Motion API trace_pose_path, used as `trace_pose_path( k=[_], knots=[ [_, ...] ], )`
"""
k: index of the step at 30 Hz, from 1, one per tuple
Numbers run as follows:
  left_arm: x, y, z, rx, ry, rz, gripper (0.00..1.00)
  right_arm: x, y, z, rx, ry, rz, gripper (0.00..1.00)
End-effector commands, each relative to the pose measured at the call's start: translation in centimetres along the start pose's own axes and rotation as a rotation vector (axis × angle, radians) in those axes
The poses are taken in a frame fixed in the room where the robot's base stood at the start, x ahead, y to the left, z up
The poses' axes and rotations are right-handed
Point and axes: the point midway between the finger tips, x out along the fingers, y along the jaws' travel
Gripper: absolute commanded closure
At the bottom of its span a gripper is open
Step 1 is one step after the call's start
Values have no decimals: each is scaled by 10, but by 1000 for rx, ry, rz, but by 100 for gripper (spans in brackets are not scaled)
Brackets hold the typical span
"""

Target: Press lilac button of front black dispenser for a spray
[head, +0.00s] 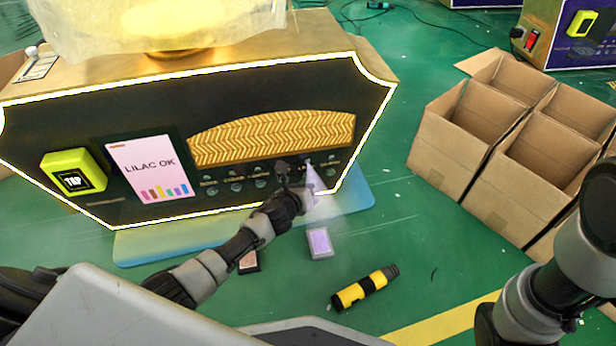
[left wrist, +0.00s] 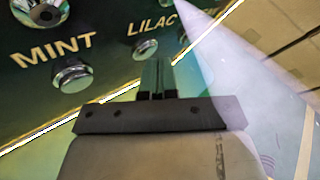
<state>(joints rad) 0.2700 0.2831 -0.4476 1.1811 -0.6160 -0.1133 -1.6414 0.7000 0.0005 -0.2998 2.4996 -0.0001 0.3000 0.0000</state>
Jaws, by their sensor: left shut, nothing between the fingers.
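The front black dispenser (head: 130,115) has gold trim and a lit border. Its screen (head: 148,168) reads "LILAC OK". In the left wrist view, the round metal lilac button (left wrist: 145,49) sits under the "LILAC" label. My left gripper (head: 284,172) is at the right end of the button row. In the left wrist view its shut, empty fingers (left wrist: 158,75) are close below and right of the lilac button; I cannot tell whether they touch it. A pale violet spray (head: 313,180) fans down beside the gripper. My right gripper is out of view; only parts of that arm show.
A lilac card (head: 320,242) and a partly hidden card (head: 249,262) lie on the green floor. A yellow-black cylinder (head: 365,288) lies nearby. Open cardboard boxes (head: 450,150) stand at right. The "MINT" button (left wrist: 72,76) is left of the lilac one.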

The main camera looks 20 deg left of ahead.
Motion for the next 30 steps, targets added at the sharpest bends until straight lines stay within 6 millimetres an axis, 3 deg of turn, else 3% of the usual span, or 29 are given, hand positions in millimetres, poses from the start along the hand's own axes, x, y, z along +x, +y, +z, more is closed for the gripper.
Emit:
trace_pose_path(
  k=[30],
  knots=[
    [-11, -8, -7, -1, -1, 1, 100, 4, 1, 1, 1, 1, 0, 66]
  ],
)
